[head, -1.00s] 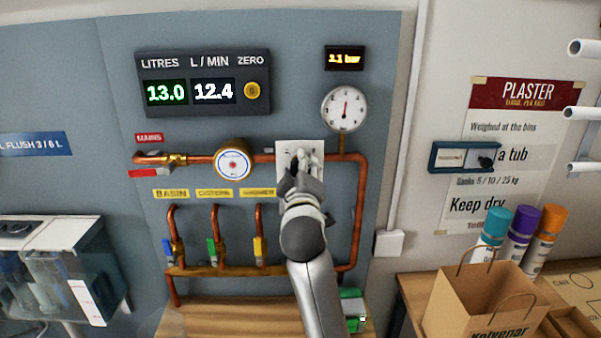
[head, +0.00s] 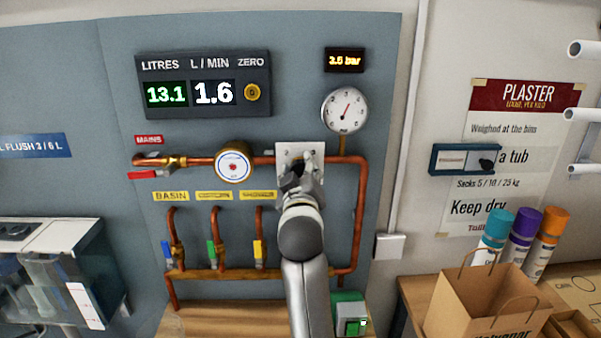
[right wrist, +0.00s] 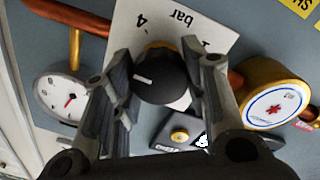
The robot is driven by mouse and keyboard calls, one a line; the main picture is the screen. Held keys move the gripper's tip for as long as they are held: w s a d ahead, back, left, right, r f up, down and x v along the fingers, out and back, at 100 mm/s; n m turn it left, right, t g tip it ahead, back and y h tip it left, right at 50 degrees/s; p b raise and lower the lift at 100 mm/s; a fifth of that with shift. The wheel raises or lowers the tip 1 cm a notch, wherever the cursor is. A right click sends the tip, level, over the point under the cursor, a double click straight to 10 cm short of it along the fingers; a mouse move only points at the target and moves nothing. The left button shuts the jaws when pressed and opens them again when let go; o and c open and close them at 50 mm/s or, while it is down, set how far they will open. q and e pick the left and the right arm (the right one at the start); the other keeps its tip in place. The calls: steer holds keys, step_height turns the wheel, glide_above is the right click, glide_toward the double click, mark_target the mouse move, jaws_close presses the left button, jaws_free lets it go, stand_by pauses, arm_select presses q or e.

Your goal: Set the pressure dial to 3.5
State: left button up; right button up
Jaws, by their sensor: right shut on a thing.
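The pressure dial is a black round knob (right wrist: 160,80) with a white pointer line, on a white scale plate (head: 287,149) marked "bar" and "4". My right gripper (head: 298,170) is shut on the knob, one finger on each side of it in the right wrist view; it hides most of the knob in the head view. The amber pressure display (head: 344,60) appears to read 3.5 bar, its last digit slightly blurred. The round pressure gauge (head: 345,110) has a red needle tilted up and right. My left gripper is not in view.
The flow panel (head: 202,84) shows 13.1 litres and 1.6 L/min. Copper pipe (head: 360,215) and a brass round meter (head: 234,160) flank the dial. Lever valves with blue, green and yellow handles (head: 212,250) sit below left. A paper bag (head: 470,305) stands at the right.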

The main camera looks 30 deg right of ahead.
mark_target(301, 162)
steer(key=shift+f, duration=0.1)
steer(key=o, duration=1.1)
steer(key=shift+c, duration=0.2)
step_height(301, 162, up, 9)
steer(key=shift+r, duration=0.1)
steer(key=shift+s+r, duration=0.1)
steer(key=shift+r, duration=0.35)
